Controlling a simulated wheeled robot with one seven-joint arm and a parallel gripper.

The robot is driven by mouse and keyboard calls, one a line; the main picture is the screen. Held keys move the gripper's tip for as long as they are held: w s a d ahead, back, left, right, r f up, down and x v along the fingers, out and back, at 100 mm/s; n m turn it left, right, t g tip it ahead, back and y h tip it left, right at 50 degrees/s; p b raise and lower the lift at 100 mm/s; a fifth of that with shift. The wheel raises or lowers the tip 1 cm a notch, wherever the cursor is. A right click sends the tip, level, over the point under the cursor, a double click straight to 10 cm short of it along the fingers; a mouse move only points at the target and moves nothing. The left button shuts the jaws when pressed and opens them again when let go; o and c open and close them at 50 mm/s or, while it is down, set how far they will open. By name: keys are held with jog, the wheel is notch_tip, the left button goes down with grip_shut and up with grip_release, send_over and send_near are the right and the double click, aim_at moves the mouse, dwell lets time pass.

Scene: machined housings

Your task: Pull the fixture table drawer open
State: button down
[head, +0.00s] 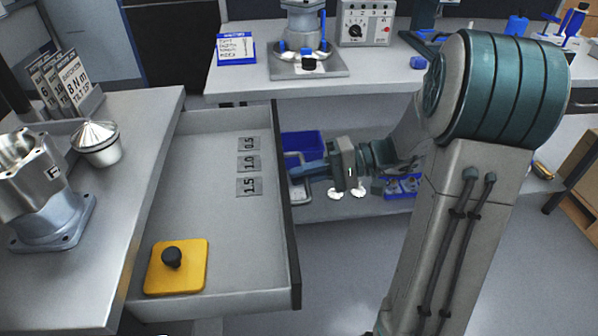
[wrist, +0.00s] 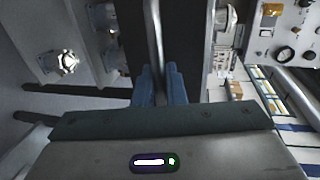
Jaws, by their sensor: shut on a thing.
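The fixture table drawer (head: 215,222) stands pulled out from under the left table in the head view, with its inside showing. Its dark front edge (head: 291,240) faces right. My gripper (head: 296,172) is at the outer side of that front, and its blue fingers are shut on the drawer handle (head: 297,190). In the wrist view the blue fingers (wrist: 160,85) close around a thin upright bar. The fingertips and part of the handle are hard to make out.
In the drawer lie a yellow block with a black knob (head: 177,267) and plates marked 0.5, 1.0 and 1.5 (head: 249,164). A metal housing (head: 45,190) and a silver-domed cup (head: 97,143) stand on the left table (head: 120,205). A bench (head: 390,75) stands behind. Floor before the drawer is clear.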

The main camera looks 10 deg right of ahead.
jog(key=shift+d, duration=0.35)
jog(key=c, duration=1.6)
grip_release()
jog(key=shift+c, duration=0.2)
jog(key=p+v, duration=0.1)
jog(key=v, duration=1.3)
jog(key=shift+p, duration=0.4)
jog(key=shift+a, duration=0.1)
